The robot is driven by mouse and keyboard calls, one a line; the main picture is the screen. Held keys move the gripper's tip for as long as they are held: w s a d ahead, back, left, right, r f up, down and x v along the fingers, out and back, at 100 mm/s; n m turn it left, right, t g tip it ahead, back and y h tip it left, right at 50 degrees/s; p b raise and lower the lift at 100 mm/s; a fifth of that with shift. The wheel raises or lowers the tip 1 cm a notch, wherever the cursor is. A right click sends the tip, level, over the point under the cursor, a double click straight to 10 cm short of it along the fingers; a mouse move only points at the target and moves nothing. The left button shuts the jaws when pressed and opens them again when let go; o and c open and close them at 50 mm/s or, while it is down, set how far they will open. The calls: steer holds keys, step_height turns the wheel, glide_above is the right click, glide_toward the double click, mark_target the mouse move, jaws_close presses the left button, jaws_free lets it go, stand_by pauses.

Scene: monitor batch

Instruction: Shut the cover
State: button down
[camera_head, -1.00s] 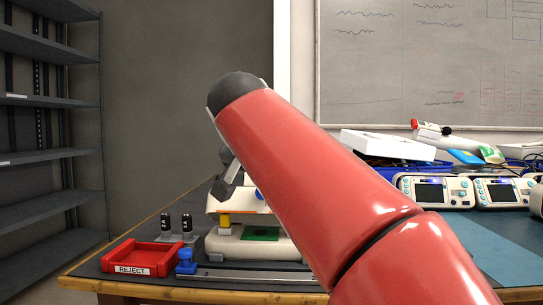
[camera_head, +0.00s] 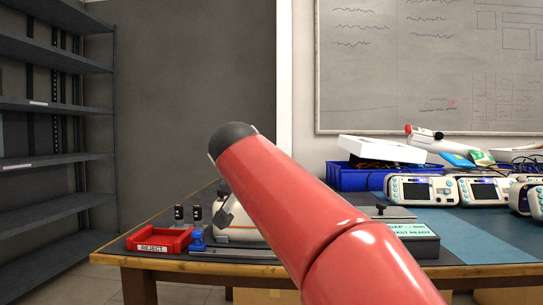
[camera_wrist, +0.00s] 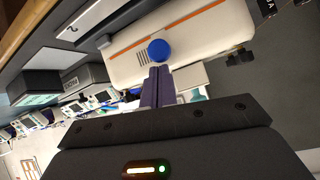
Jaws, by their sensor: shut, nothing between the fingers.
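The cover (camera_wrist: 205,35) is a white lid with an orange stripe and a round blue knob (camera_wrist: 159,50). In the wrist view it fills the upper middle. In the head view the cover (camera_head: 245,234) shows low, partly behind my red arm, lying over its base. I cannot tell whether it sits fully flush. My gripper (camera_wrist: 159,70) is shut and empty, its dark fingertips right by the blue knob. Touch cannot be judged. In the head view my gripper (camera_head: 224,208) is mostly hidden by the arm.
A red reject tray (camera_head: 158,240) and a blue-topped piece (camera_head: 197,240) stand left of the fixture. A box with a pale green face (camera_head: 415,233) stands right. White monitors (camera_head: 425,190) and a blue bin (camera_head: 362,177) are farther back.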

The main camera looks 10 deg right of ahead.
step_height(320, 180, up, 5)
steer(key=d+p, duration=0.1)
steer(key=p, duration=0.4)
steer(key=s+a+f+b, duration=0.3)
steer(key=s+a+f, duration=0.15)
steer(key=s, duration=0.45)
steer(key=s+d+f+n+g+y+p, duration=0.2)
steer(key=s+f+n+p, duration=0.1)
steer(key=s+f, duration=0.7)
steer(key=s+d+f+n+g+y+p, duration=0.2)
steer(key=s+d+f+n+p, duration=0.1)
steer(key=s+f, duration=0.7)
steer(key=shift+f+n+p, duration=0.4)
steer(key=shift+n+p, duration=0.1)
steer(key=shift+p, duration=0.7)
steer(key=shift+d, duration=0.1)
